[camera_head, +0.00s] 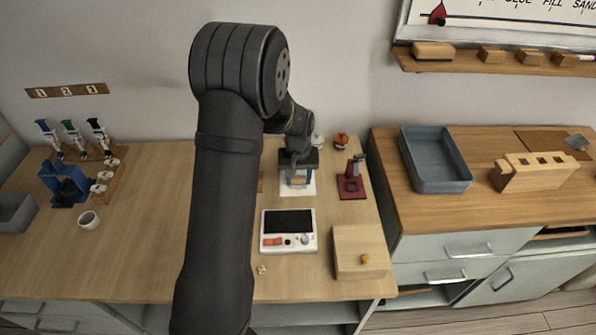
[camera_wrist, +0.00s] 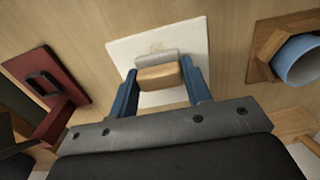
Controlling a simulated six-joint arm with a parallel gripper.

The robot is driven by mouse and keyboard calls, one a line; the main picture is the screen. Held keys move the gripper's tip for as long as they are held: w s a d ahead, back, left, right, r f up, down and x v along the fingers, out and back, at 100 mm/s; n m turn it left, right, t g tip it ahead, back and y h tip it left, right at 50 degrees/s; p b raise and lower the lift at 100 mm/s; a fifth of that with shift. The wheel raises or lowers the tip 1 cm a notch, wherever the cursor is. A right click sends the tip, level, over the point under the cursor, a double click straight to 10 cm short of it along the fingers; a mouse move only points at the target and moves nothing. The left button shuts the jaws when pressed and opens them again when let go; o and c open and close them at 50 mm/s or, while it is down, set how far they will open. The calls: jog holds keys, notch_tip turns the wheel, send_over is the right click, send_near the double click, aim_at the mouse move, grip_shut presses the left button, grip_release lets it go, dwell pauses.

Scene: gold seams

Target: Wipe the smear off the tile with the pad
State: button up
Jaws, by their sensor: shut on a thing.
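The white tile (camera_wrist: 190,40) lies flat on the wooden bench, and it also shows in the head view (camera_head: 298,190) below my gripper. A faint tan smear (camera_wrist: 155,47) shows near the middle of the tile in the wrist view. My gripper (camera_wrist: 160,78) has its two blue fingers closed on the sides of the pad (camera_wrist: 160,76), a small tan block with a grey strip along one edge. The gripper (camera_head: 298,178) and pad are over the tile, with the smear just beyond the pad's grey edge in the wrist view. I cannot tell whether the pad touches the tile.
A dark red stand (camera_head: 351,187) is right of the tile. A white device with a dark screen (camera_head: 288,231) and a wooden box with a knob (camera_head: 358,252) are in front. A wooden holder with a blue cup (camera_wrist: 300,62) shows beside the tile.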

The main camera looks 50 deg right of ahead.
aim_at(297, 192)
jog(key=shift+s+a, duration=1.1)
jog(key=shift+a, duration=0.1)
jog(key=shift+w, duration=0.35)
jog(key=shift+w+d, duration=2.5)
jog(key=shift+s+a, duration=2.5)
jog(key=shift+s+a+r, duration=0.1)
jog(key=shift+s, duration=0.05)
notch_tip(297, 192, up, 8)
